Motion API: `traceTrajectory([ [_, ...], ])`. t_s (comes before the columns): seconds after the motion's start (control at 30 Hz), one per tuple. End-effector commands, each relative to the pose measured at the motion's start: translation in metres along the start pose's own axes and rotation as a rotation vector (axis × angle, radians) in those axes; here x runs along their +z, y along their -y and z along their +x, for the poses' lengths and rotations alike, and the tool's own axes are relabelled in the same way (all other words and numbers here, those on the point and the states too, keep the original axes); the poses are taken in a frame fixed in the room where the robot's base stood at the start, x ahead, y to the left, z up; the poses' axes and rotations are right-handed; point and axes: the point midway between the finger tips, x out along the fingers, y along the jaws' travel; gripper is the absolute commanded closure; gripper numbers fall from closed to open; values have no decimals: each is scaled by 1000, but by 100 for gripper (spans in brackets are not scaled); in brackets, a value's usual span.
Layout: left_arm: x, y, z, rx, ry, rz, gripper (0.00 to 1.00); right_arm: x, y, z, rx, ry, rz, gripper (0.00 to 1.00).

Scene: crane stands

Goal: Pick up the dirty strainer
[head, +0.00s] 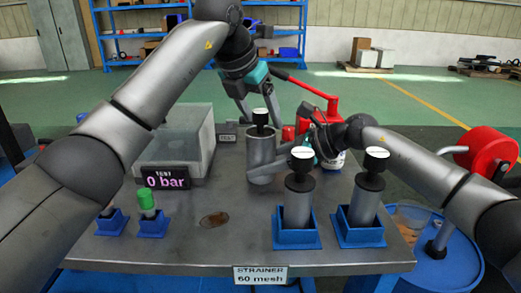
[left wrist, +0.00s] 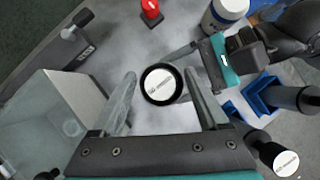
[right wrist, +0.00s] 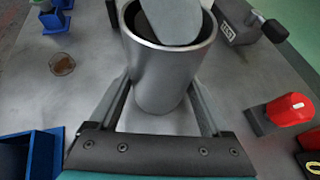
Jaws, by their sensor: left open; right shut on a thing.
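A grey metal cylinder (head: 262,158) stands upright on the table; the right wrist view shows its open top and brownish inside (right wrist: 140,22). A black knob with a white label (head: 260,116) stands above its mouth, apparently the strainer's top; its body is hidden. The left wrist view shows this knob from above (left wrist: 161,84). My left gripper (head: 257,108) is open, pointing down, with one finger on each side of the knob. My right gripper (right wrist: 160,88) is shut on the cylinder from the side. Two labelled strainers (head: 297,200) (head: 366,195) stand in blue holders at the front right.
A clear grey tub (head: 178,137) with a "0 bar" display (head: 164,177) is at the left. A green-capped piece (head: 147,203) sits in a blue holder. A red lever (head: 318,100) and a white-blue jar (head: 334,160) are behind. A brown stain (head: 214,220) marks the bare table middle.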

Motion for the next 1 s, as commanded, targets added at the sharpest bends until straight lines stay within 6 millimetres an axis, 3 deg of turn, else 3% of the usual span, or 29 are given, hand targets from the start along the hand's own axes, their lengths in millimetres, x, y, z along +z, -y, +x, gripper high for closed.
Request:
traceTrajectory([
  [0.2,0,0,1,-1,0,1,23,0,0,0,0,0,0,67],
  [0.87,0,0,0,0,1,1,98,0,0,0,0,0,0,67],
  [1.0,0,0,0,0,1,1,100,0,0,0,0,0,0,67],
])
